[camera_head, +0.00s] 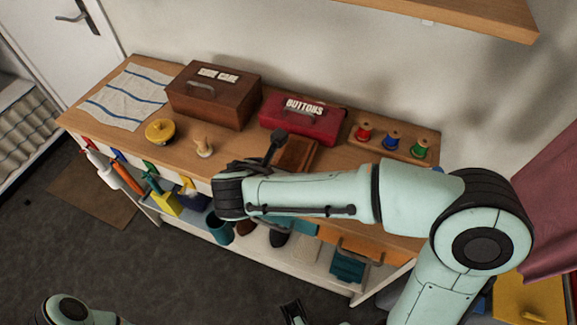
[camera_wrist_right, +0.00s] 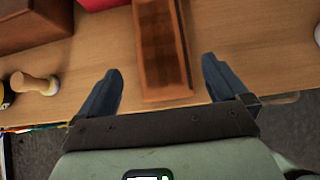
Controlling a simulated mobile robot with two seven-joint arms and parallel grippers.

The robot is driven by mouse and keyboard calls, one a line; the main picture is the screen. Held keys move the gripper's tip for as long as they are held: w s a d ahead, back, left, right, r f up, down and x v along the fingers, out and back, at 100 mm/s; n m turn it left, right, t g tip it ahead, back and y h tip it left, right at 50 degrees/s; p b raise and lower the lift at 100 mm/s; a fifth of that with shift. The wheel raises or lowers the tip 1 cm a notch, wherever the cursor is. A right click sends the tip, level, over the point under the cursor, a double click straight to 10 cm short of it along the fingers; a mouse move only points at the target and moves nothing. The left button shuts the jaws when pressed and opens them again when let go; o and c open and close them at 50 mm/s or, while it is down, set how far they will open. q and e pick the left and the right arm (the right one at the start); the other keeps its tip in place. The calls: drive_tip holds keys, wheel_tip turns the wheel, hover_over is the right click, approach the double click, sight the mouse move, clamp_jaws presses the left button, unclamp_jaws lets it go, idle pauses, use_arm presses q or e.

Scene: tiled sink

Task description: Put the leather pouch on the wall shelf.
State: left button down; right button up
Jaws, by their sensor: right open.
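The leather pouch (camera_head: 298,153) is a flat, reddish-brown piece lying on the wooden counter, just in front of the red buttons box. In the right wrist view the pouch (camera_wrist_right: 163,45) lies between the two fingers. My right gripper (camera_wrist_right: 163,72) is open around its near end, with a gap on each side. In the head view my right gripper (camera_head: 272,152) is partly hidden by its own wrist. The wall shelf (camera_head: 460,14) is a wooden board at the top right, cut off by the frame. A dark piece, apparently my left gripper (camera_head: 292,312), shows at the bottom edge.
A brown box (camera_head: 213,97) and the red buttons box (camera_head: 303,119) stand behind the pouch. A spool rack (camera_head: 392,143) is to the right. A yellow pot (camera_head: 160,131), a wooden knob-like piece (camera_head: 203,147) and a striped cloth (camera_head: 122,97) are to the left.

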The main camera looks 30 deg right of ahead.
sight(291, 164)
drive_tip(key=b+x, duration=0.1)
drive_tip(key=x, duration=0.8)
drive_tip(key=shift+d, duration=0.3)
use_arm(q)
drive_tip(key=shift+w+f, duration=0.2)
drive_tip(key=shift+f, duration=0.25)
use_arm(e)
drive_tip(key=shift+r, duration=0.1)
drive_tip(key=shift+c, duration=0.3)
